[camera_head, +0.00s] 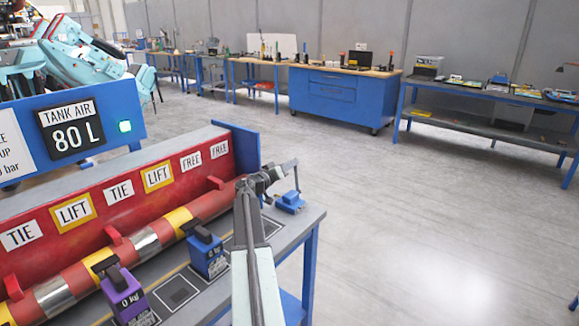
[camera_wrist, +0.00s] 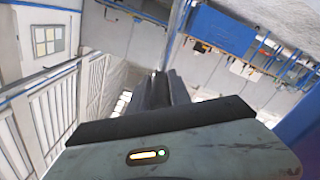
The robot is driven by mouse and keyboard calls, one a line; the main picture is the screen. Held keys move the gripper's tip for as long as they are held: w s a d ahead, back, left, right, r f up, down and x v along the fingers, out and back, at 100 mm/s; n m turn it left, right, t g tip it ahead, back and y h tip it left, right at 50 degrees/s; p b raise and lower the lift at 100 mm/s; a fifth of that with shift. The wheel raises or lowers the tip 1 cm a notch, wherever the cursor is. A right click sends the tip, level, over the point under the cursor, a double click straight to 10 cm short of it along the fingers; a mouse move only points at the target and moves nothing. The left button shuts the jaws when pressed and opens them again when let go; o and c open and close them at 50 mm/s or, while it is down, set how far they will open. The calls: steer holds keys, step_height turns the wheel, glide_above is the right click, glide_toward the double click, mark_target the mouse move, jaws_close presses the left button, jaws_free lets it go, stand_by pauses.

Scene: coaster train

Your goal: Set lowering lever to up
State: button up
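No part in view is clearly labelled as the lowering lever. A small blue block (camera_head: 290,203) sits at the right end of the bench, with a thin grey rod (camera_head: 297,178) rising beside it. I cannot tell whether this is the lever, or whether the rod belongs to my arm. My arm reaches up from the bottom of the head view, and its end is close to this block. In the wrist view my gripper (camera_wrist: 160,76) shows dark fingers close together, with nothing visible between them.
A red-backed rack (camera_head: 110,195) with TIE, LIFT and FREE labels holds a striped bar (camera_head: 150,240). A purple 0 kg weight (camera_head: 125,300) and a blue weight (camera_head: 207,255) stand before it. The TANK AIR sign (camera_head: 72,128) reads 80 L. Open floor (camera_head: 430,210) lies right.

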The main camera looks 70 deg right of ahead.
steer(key=shift+o, duration=1.1)
steer(key=shift+s+d, duration=0.2)
steer(key=shift+a, duration=0.1)
steer(key=v, duration=0.7)
steer(key=shift+a, duration=0.4)
